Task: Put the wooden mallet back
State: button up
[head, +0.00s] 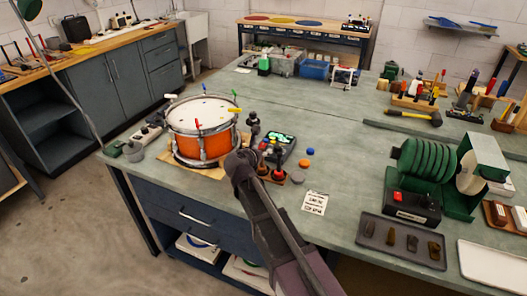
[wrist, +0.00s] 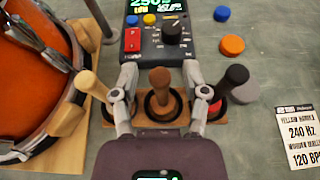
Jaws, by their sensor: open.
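A wooden rack (wrist: 218,113) stands in front of a dark tuner box (wrist: 150,62). Upright handles stand at the rack: a pale wooden one (wrist: 90,82) at left, a brown wooden one (wrist: 160,82) in the middle and a black one (wrist: 237,75) at right. The brown piece seems to be the wooden mallet; its lower end sits within a dark ring. My gripper (wrist: 157,88) is open, its fingers on either side of the brown handle with gaps visible. In the head view my arm partly covers the rack.
An orange drum (head: 190,148) stands left of the rack, with coloured handles around its rim. Blue (head: 310,151) and orange (head: 307,165) discs and a printed card (head: 314,203) lie to the right. The bench right of the card is clear up to a dark tray (head: 372,246).

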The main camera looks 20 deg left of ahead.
jog(key=d+p+v, duration=0.1)
jog(key=p+v, duration=0.3)
jog(key=v, duration=0.8)
jog(key=shift+a, duration=0.45)
